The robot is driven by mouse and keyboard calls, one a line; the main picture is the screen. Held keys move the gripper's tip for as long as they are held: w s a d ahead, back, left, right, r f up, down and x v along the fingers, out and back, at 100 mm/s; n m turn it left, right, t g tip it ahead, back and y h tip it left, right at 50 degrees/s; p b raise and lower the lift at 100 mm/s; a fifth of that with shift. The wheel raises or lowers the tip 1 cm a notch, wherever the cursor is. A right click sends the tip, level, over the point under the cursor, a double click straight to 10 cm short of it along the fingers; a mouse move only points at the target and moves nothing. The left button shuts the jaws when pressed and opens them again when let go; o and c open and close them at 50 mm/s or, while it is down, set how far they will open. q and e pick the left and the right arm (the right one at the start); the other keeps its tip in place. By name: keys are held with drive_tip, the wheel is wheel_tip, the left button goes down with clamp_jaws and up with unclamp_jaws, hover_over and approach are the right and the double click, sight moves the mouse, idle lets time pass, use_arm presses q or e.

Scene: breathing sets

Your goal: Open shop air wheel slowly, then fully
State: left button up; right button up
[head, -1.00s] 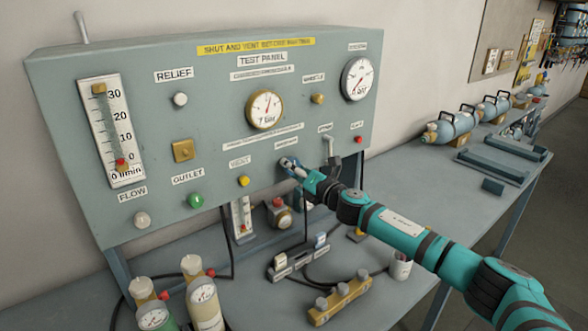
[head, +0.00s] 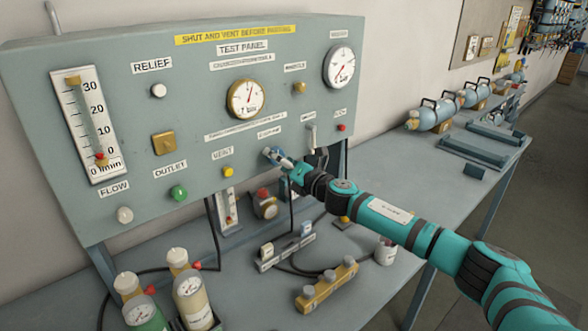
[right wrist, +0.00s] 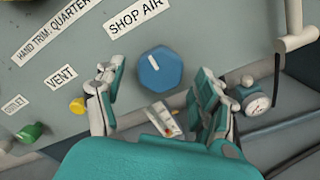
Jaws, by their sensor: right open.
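The shop air wheel (right wrist: 160,68) is a blue, faceted knob with a small white mark, below the SHOP AIR label (right wrist: 138,17) in the right wrist view. My right gripper (head: 275,156) is at the lower part of the test panel in the head view, where it mostly hides the wheel. In the right wrist view its two fingers stand apart, one on each side of the wheel, with visible gaps. The gripper is open and holds nothing. I cannot tell how far the fingertips are from the panel face. My left gripper is not in view.
A yellow vent button (head: 228,172) and a grey lever (head: 311,136) flank the wheel on the panel (head: 120,130). Gauges, a yellow block (head: 327,285) and two small cylinders stand on the bench below. Blue cylinders (head: 435,115) lie farther right.

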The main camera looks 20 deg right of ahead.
drive_tip(key=v, duration=1.1)
drive_tip(key=shift+a, duration=0.1)
